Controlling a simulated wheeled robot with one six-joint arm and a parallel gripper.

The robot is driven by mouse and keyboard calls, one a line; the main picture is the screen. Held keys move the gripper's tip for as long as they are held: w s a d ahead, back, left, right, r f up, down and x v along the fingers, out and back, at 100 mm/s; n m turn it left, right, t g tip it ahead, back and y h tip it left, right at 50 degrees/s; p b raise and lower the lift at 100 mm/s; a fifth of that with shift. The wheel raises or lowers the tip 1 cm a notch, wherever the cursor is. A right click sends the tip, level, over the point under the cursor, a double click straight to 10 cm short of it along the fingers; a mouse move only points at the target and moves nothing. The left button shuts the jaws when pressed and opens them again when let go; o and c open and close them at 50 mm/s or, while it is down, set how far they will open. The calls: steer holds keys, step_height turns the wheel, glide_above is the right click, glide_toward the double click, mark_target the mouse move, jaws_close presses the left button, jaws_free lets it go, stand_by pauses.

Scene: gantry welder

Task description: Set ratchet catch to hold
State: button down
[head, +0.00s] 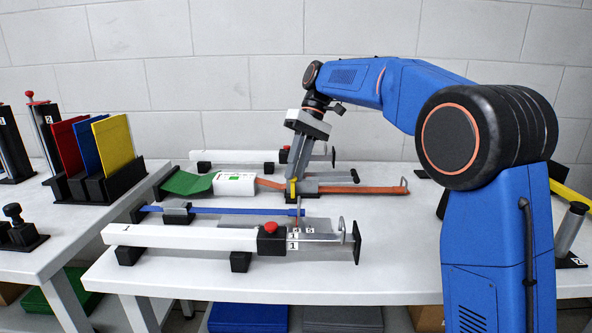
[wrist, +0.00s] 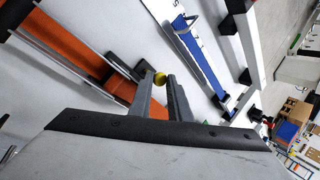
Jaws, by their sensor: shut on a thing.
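My gripper (head: 293,184) points down over the middle of the bench, beside the orange strap (head: 362,190). The fingers hide part of what the knob sits on, so I cannot tell the catch's exact setting. The orange strap runs along a grey rail, from a white labelled block (head: 234,184) to a hooked end at the right.
A white beam (head: 185,237) with a red knob (head: 271,227) lies in front, beside a grey plate (head: 322,243). A blue strap (head: 240,211) lies between. Another white beam (head: 235,156) is behind. Red, blue and yellow panels (head: 113,144) stand at left.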

steer(key=c, duration=1.6)
jaws_free()
steer(key=shift+c, duration=0.2)
steer(key=shift+s, duration=0.1)
